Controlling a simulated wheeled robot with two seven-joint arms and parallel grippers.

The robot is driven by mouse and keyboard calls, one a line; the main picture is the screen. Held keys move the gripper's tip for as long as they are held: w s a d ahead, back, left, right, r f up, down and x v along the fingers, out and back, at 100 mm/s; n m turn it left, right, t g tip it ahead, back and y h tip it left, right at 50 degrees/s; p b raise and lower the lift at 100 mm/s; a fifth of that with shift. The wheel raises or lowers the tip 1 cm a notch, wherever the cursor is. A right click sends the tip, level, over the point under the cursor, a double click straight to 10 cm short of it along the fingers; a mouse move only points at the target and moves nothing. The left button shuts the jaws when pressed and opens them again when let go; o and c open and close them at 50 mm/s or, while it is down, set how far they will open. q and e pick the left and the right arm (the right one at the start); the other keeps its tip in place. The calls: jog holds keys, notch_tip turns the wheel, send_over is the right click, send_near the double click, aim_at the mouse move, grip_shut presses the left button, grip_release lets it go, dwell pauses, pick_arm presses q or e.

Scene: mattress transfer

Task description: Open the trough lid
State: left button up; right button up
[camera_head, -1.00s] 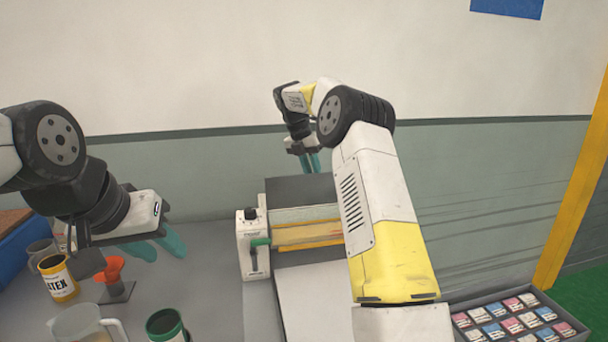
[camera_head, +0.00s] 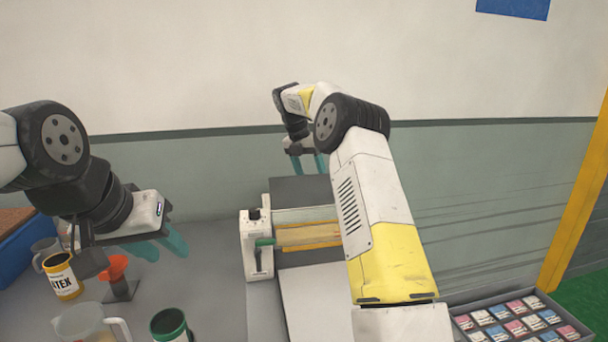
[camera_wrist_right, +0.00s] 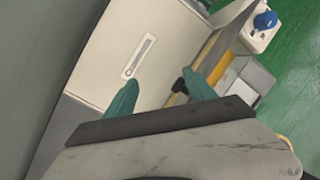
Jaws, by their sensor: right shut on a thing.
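My right gripper (camera_head: 309,166) is at the far edge of this panel, fingers pointing down. In the right wrist view its teal fingers (camera_wrist_right: 160,80) straddle a cream surface with a label, and a black knob (camera_wrist_right: 181,87) is beside the right finger. The exact contact is hard to see. My left gripper (camera_head: 168,248) is open and empty above the bench, left of the machine.
A tray of small packets (camera_head: 520,322) is at the right. My right arm covers the machine's right side.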

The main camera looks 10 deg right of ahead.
jog(key=shift+x, duration=0.85)
jog(key=shift+s+d, duration=0.15)
jog(key=shift+s, duration=0.05)
jog(key=v, duration=0.9)
jog(key=shift+r, duration=0.3)
jog(key=shift+w, duration=0.1)
